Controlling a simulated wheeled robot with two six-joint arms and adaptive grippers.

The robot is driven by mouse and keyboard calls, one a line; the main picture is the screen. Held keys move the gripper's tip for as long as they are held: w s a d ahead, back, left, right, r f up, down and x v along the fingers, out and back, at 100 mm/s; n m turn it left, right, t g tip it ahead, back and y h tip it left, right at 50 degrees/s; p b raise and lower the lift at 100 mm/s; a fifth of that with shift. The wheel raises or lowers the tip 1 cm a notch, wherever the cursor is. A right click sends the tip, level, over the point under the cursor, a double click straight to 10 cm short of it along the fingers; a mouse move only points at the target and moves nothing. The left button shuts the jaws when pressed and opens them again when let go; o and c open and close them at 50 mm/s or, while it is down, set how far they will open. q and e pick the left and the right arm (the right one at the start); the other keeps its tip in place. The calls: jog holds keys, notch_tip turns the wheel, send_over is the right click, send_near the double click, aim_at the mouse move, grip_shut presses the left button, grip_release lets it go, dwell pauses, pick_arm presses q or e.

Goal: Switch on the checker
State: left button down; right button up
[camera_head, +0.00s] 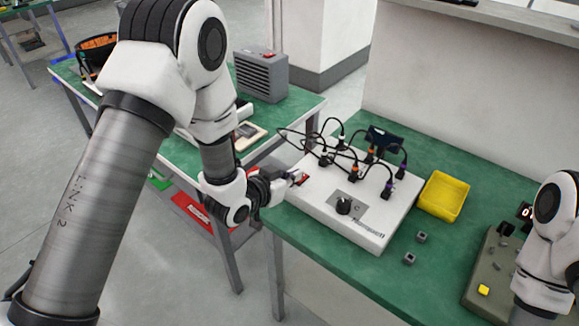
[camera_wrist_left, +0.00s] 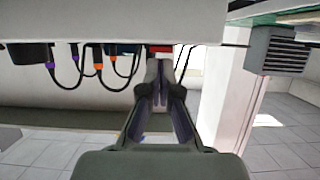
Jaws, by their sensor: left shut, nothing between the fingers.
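The checker appears to be the white box (camera_head: 347,233) on the green bench, with black cables plugged into its top and a dark knob (camera_head: 344,206) at its front. A small red switch (camera_head: 302,178) sits near its left edge. My left gripper (camera_head: 291,180) is shut and empty, with its tips right at the switch. In the left wrist view, the shut fingertips (camera_wrist_left: 160,72) lie just below the red switch (camera_wrist_left: 160,48); I cannot tell whether they touch it. The switch's position is not readable. My right gripper is out of view.
A yellow tray (camera_head: 443,195) stands right of the box. Two small grey cubes (camera_head: 409,258) lie in front of it. An olive device (camera_head: 490,268) with a display and yellow button is at the right, beside my right arm. A grey vented unit (camera_head: 261,76) stands on the far bench.

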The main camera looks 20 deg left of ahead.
pick_arm(q)
jog(key=shift+f, duration=0.2)
jog(key=shift+s+f+b, duration=0.15)
jog(key=shift+f+b, duration=0.15)
jog(key=shift+r, duration=0.1)
jog(key=shift+r+p, duration=0.7)
jog(key=shift+r, duration=0.05)
